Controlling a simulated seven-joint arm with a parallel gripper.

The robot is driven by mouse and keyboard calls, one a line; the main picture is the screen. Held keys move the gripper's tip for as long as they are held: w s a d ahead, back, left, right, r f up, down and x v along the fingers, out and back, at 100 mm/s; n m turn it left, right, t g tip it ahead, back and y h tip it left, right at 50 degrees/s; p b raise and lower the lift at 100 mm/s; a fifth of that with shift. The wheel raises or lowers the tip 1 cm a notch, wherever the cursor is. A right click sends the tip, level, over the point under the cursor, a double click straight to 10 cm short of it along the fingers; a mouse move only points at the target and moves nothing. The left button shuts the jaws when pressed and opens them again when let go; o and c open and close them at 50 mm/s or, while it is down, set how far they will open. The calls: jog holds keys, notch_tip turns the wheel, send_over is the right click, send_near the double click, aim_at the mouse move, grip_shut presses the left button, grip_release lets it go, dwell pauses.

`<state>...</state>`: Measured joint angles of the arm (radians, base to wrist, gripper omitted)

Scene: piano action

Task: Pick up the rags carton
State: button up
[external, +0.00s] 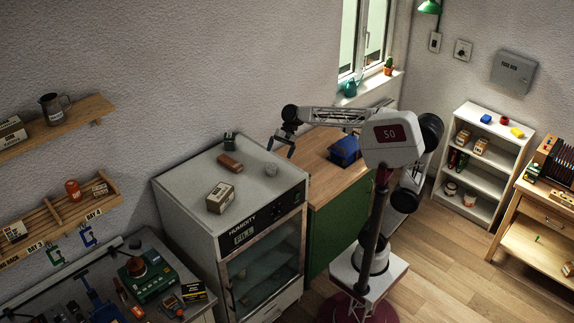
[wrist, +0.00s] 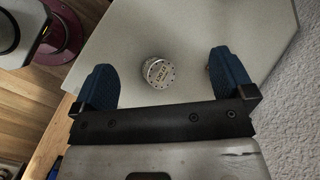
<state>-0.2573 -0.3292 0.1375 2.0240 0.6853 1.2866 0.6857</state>
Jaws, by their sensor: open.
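A small beige carton (external: 220,197) with dark print sits on top of the grey humidity cabinet, towards its front left. Its label is too small to read, so I cannot tell whether it is the rags carton. My gripper (external: 282,146) is above the cabinet's back right part, to the right of and behind that carton, and is open. In the wrist view, my gripper (wrist: 161,62) has its blue fingers spread, with a round perforated metal tin (wrist: 158,71) showing between them on the cabinet top. The carton is not in the wrist view.
The humidity cabinet (external: 180,189) also bears a brown block (external: 229,162), a dark small item (external: 230,141) and the tin (external: 271,169). Other cartons stand on the wall shelves (external: 12,132) and white bookcase (external: 480,146). A blue bin (external: 344,151) stands on the wooden counter.

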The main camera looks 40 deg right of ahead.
jog(key=w+a+f+m+g+y, duration=0.1)
jog(key=w+a+m+g+y, duration=0.3)
jog(key=a, duration=0.8)
jog(key=w+a+f+m+y, duration=0.1)
jog(key=w+a+m, duration=0.3)
jog(key=a, duration=0.7)
jog(key=n, duration=0.1)
send_near(223, 188)
jog(key=shift+s+x, duration=0.25)
jog(key=shift+x, duration=0.9)
jog(key=shift+x, duration=1.25)
jog(key=shift+a+f, duration=0.1)
jog(key=shift+x, duration=2.45)
jog(key=shift+w+a, duration=0.1)
jog(key=shift+w, duration=0.05)
jog(key=shift+c, duration=0.5)
